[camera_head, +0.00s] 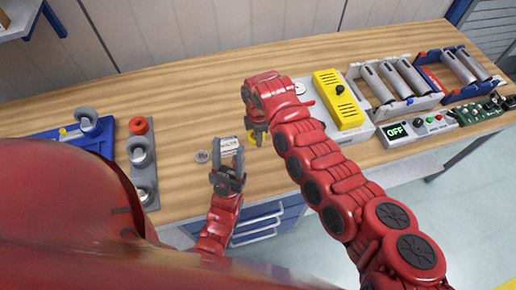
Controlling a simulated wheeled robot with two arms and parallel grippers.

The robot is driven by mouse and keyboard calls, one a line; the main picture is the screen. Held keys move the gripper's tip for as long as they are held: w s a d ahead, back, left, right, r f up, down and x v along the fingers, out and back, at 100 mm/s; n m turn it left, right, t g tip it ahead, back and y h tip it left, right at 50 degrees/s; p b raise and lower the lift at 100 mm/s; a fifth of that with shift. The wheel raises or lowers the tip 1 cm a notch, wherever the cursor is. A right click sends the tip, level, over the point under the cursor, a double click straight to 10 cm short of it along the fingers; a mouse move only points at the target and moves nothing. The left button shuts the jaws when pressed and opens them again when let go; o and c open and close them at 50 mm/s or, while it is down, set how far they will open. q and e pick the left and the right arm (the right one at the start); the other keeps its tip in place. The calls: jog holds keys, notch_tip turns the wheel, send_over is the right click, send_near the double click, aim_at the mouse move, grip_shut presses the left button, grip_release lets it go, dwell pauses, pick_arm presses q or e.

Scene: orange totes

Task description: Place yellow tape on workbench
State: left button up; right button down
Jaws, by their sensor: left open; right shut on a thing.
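The yellow tape (250,138) shows as a small yellow patch at the fingertips of my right gripper (257,134), which is shut on it. Most of the tape is hidden by the gripper. It is over the middle of the wooden workbench (190,110); I cannot tell whether it touches the top. My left gripper (228,166) is open near the front edge of the workbench, just left of the tape.
A grey holder (142,165) and a blue tray (96,137) stand at left. A yellow-topped device (339,99), racks with grey cylinders (397,82) and control boxes (418,128) fill the right. The back middle is clear.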

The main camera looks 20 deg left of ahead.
notch_tip(320, 180, down, 4)
jog(key=shift+r+b, duration=0.25)
jog(key=shift+b, duration=0.85)
jog(key=shift+r, duration=0.1)
jog(key=c, duration=0.8)
grip_release()
jog(key=shift+c, duration=0.2)
notch_tip(320, 180, up, 11)
jog(key=p, duration=0.6)
jog(key=shift+r, duration=0.55)
